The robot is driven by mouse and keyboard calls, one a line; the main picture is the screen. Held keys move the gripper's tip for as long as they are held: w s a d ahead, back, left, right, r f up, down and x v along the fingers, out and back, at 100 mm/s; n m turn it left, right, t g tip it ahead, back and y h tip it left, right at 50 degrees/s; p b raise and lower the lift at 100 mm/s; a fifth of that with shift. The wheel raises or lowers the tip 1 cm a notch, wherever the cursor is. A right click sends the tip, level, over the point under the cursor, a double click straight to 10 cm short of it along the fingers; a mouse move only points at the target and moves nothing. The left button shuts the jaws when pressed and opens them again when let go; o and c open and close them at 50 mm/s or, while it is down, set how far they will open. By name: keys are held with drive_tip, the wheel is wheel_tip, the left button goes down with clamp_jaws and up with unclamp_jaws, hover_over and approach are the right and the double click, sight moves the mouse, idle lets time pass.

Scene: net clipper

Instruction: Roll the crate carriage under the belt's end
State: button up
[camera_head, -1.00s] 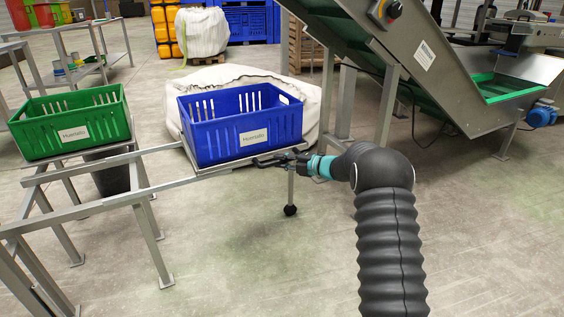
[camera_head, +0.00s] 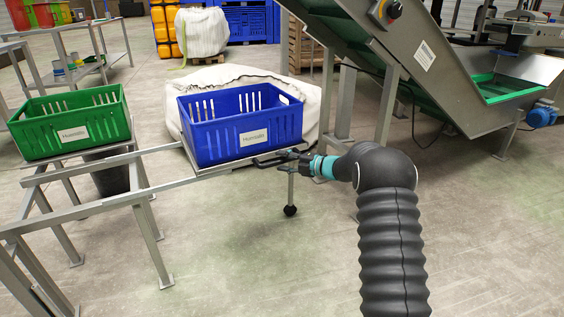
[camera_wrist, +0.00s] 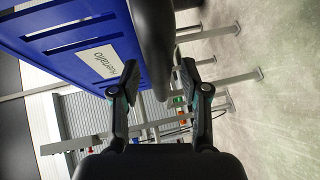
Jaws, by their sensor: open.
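The crate carriage (camera_head: 176,143) is a flat frame on the rails, with a blue crate (camera_head: 245,139) on it. A dark handle (camera_head: 266,162) sticks out at its front right. My gripper (camera_head: 292,156) is at this handle, right of the crate's front corner. In the wrist view the handle (camera_wrist: 154,45) reaches between my open fingers, with gaps visible on both sides. The blue crate (camera_wrist: 80,48) shows left of it there. The inclined belt (camera_head: 350,49) rises to the upper left. Its upper end lies outside the head view.
A green crate (camera_head: 70,125) stands at the left end of the rails (camera_head: 100,206). A white bulk bag (camera_head: 313,103) lies behind the blue crate. The belt's steel legs (camera_head: 387,108) stand right of it. A ball-footed post (camera_head: 290,210) is below my gripper. The front floor is clear.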

drive_tip(key=v, duration=1.1)
drive_tip(key=shift+d, duration=0.15)
